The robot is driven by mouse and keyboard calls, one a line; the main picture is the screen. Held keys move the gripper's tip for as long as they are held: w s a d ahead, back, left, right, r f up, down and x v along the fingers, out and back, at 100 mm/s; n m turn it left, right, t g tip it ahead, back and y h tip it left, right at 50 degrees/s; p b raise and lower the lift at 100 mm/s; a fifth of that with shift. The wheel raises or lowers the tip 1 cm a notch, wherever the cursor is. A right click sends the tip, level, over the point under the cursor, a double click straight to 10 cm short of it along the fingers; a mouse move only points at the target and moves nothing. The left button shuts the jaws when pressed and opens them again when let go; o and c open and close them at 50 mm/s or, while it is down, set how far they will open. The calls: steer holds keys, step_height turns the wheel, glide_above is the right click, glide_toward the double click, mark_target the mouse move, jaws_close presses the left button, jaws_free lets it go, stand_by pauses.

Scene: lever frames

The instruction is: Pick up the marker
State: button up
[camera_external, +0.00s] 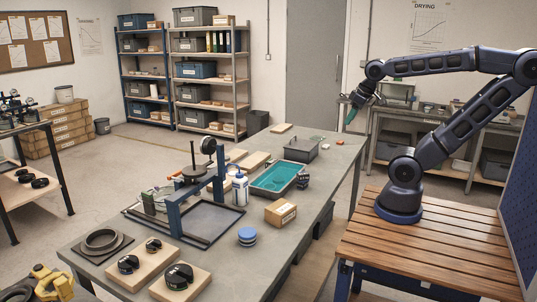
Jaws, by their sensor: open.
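I cannot pick out the marker for certain. A small green thing (316,139) and a small red-orange thing (340,143) lie on the far right end of the grey workbench (330,168), too small to identify. My gripper (350,119) is open, with a green part at its end. It points down above the bench's far right edge, near these small things and apart from the bench top. The gap between its fingers is too small to make out.
The far right end has some bare top.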

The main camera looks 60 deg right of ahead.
steer(key=shift+o, duration=0.2)
stand_by(0.3)
steer(key=w+d+m, duration=0.5)
steer(key=w+d, duration=0.4)
steer(key=w, duration=0.3)
steer(key=m+g+h, duration=0.5)
steer(key=m, duration=0.9)
glide_above(326, 146)
steer(key=a, duration=0.2)
steer(key=f, duration=2.7)
steer(key=shift+w+d+f, duration=0.15)
steer(key=shift+w+f, duration=0.1)
steer(key=shift+f, duration=0.15)
steer(key=shift+a+f+x, duration=0.1)
steer(key=shift+a+x, duration=0.05)
steer(key=shift+x, duration=0.75)
steer(key=shift+a+f+x, duration=0.1)
steer(key=shift+a+x, duration=0.05)
steer(key=shift+x, duration=0.75)
steer(key=shift+a+x, duration=0.15)
steer(key=shift+x, duration=0.75)
steer(key=c, duration=1.1)
steer(key=shift+o, duration=0.2)
steer(key=shift+r, duration=0.15)
